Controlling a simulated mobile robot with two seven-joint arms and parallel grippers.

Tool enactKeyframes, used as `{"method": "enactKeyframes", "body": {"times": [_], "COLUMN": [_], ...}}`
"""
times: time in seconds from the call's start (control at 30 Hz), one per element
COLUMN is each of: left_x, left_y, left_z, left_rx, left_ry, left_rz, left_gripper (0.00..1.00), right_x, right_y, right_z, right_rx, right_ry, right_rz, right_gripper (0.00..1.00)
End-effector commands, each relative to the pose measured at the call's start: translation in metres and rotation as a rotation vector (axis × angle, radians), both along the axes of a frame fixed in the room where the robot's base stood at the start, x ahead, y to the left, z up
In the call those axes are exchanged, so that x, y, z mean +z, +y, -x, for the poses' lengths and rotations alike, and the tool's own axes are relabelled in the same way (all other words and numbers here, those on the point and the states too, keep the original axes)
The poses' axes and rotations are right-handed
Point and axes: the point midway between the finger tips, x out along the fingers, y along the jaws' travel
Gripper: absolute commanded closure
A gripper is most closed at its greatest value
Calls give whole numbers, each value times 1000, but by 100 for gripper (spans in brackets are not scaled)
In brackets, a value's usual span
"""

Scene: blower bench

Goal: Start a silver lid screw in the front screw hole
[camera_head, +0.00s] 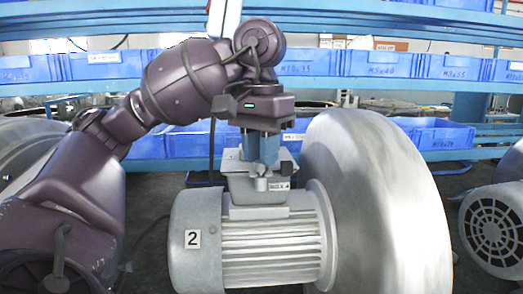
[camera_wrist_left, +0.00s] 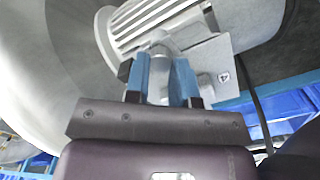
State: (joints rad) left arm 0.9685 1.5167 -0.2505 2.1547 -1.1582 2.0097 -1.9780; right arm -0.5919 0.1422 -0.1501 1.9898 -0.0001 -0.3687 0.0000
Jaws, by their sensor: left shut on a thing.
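My left gripper (camera_head: 263,148) points down over the grey terminal box (camera_head: 258,192) on top of the motor, its blue fingers close to the box top. In the left wrist view my left gripper (camera_wrist_left: 164,82) is shut on a silvery-grey piece (camera_wrist_left: 159,80), which appears to be the silver lid screw. Its tip and the front screw hole are hidden or too small to make out. I cannot tell whether the screw touches the box. The terminal box (camera_wrist_left: 213,65) also shows beyond the fingers, with a small label. My right gripper is not in view.
The motor (camera_head: 265,250), labelled 2, has cooling fins and joins a large round blower housing (camera_head: 375,210) at its right, close to the gripper. Blue bins (camera_head: 380,64) stand on shelves behind. Another motor (camera_head: 492,230) stands at the far right.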

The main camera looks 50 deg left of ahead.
Motion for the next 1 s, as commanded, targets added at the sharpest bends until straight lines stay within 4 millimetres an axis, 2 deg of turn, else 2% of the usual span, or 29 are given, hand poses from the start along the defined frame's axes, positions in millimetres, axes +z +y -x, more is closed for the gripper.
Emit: {"method": "enactKeyframes", "body": {"times": [0.43,0.7,1.0], "left_x": [-2,-2,-2], "left_y": [0,0,0], "left_z": [0,0,0], "left_rx": [-454,-712,-777], "left_ry": [6,6,6], "left_rz": [-1,0,0], "left_gripper": [100,100,100], "right_x": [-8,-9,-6], "right_y": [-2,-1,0], "right_z": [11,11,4], "right_rx": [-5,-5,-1], "right_ry": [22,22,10], "right_rz": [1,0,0], "right_gripper": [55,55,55]}}
